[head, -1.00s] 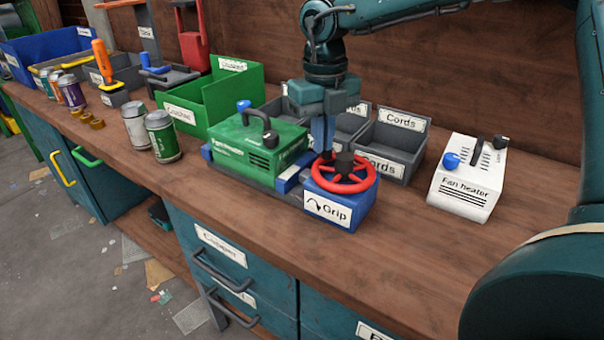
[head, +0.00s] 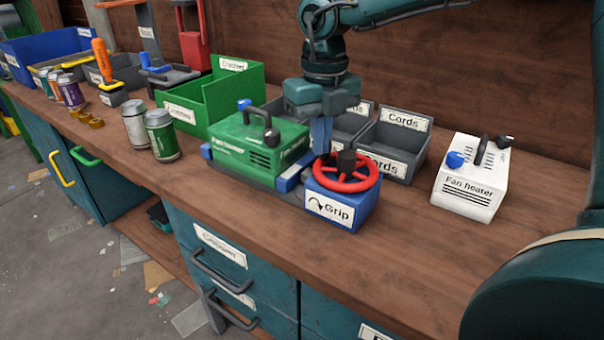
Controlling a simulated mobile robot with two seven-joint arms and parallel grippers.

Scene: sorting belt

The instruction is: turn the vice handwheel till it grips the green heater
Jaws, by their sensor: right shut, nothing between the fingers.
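The green fan heater (head: 240,152) sits in the vice between its blue jaws, the right jaw (head: 288,179) close against its side; I cannot tell whether they touch. The vice's red handwheel (head: 346,184) with a dark hub lies on top of the blue block (head: 338,212) labelled "Grip" with a curved arrow. My right gripper (head: 321,150) points down at the back left rim of the handwheel, its blue fingers together with nothing between them. Whether the fingertips touch the rim is unclear. My left gripper is out of view.
A white fan heater (head: 470,178) stands to the right. Grey bins (head: 398,139) labelled "Cords" are behind the wheel, and a green bin (head: 213,101) is behind the green heater. Two cans (head: 161,139) stand to its left.

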